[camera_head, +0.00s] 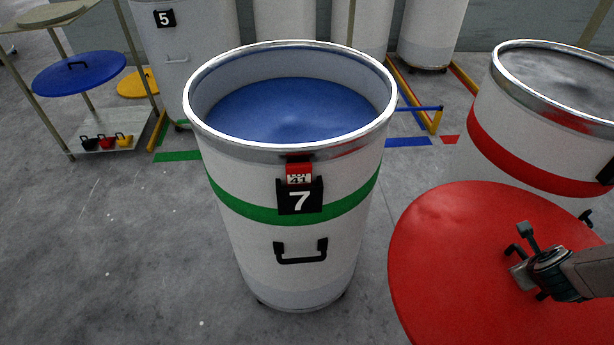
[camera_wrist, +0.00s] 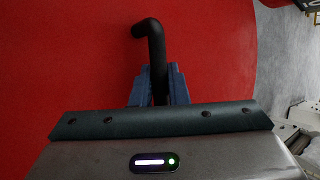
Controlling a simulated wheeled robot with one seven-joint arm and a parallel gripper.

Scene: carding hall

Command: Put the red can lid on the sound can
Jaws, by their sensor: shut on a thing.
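My gripper (camera_head: 524,268) is shut on the black handle (camera_wrist: 150,45) of the red can lid (camera_head: 450,262). The lid hangs at the lower right in the head view, in front of the right-hand can, and fills most of the wrist view (camera_wrist: 60,60). An open white can (camera_head: 235,235) with a green band, a black plate reading 7 and a small red tag stands in the middle, with blue material inside. A second open can (camera_head: 480,95) with a red band and grey contents stands at the right, partly hidden by the lid. I cannot tell which can is sound.
A rack (camera_head: 118,135) at left holds a blue lid (camera_head: 80,72), a yellow lid (camera_head: 137,84) and small handled items. More white cans, one numbered 5 (camera_head: 180,50), stand behind. Coloured floor bars (camera_head: 420,112) lie behind the middle can. The left floor is clear.

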